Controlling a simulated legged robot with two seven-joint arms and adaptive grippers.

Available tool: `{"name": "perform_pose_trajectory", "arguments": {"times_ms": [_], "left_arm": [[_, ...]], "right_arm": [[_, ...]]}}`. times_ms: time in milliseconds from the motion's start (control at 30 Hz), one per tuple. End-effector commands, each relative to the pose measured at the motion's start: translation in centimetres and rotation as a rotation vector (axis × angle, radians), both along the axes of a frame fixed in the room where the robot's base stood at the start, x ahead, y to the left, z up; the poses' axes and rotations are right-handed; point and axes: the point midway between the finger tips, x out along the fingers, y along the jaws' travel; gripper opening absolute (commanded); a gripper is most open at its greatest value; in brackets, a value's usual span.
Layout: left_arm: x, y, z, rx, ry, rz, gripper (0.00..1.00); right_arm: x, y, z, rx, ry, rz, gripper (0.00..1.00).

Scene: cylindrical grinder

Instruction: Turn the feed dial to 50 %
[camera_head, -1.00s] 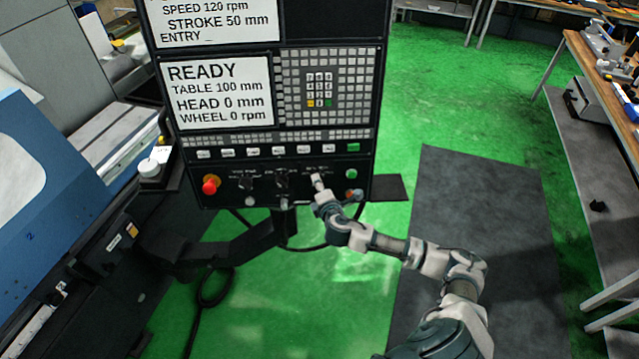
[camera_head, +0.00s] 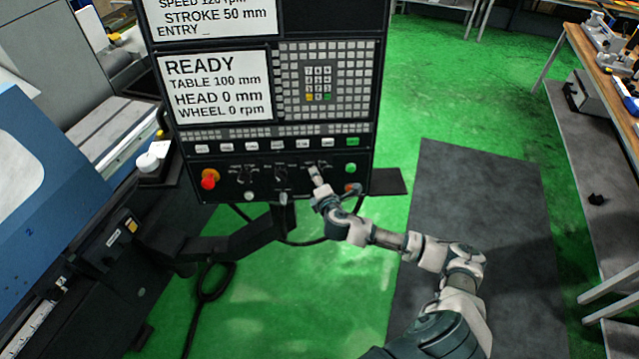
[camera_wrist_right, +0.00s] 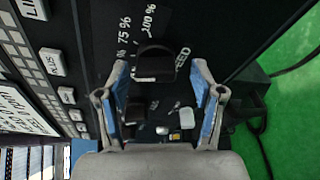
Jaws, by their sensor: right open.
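The control panel (camera_head: 225,188) faces me, with a row of dark dials along its lower strip. The rightmost dial (camera_head: 318,167) is partly hidden by my right gripper (camera_head: 317,178) in the head view. In the right wrist view, a black dial knob (camera_wrist_right: 154,64) lies between the two fingertips of my open right gripper (camera_wrist_right: 160,70). There is a gap on each side of the knob. The labels 75 % and 100 % (camera_wrist_right: 147,20) show beside it; its pointer setting is unclear. My left gripper is not in view.
A red emergency button (camera_head: 209,180) sits at the panel's lower left. Two more dials, the left one (camera_head: 246,174) and the middle one (camera_head: 281,173), stand left of my gripper. Keys fill the panel above. A blue machine housing (camera_head: 60,190) stands at left; a workbench (camera_head: 600,85) at right.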

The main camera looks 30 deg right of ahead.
Motion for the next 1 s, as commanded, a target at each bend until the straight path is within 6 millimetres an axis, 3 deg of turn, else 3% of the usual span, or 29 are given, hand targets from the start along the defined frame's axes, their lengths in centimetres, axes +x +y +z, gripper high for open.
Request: {"name": "perform_pose_trajectory", "arguments": {"times_ms": [167, 400, 600, 1000], "left_arm": [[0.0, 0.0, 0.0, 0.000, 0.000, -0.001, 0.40], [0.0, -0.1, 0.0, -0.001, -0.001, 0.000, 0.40], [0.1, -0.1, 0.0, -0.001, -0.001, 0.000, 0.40], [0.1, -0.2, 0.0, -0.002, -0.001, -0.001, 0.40]], "right_arm": [[-1.8, 0.5, 0.5, -0.001, 0.000, 0.001, 0.67], [-6.9, 1.9, 1.6, 0.001, 0.004, 0.003, 0.67], [-9.9, 2.8, 2.3, 0.001, 0.007, 0.002, 0.67], [-10.9, 3.0, 2.6, 0.002, 0.005, -0.001, 0.67]]}}
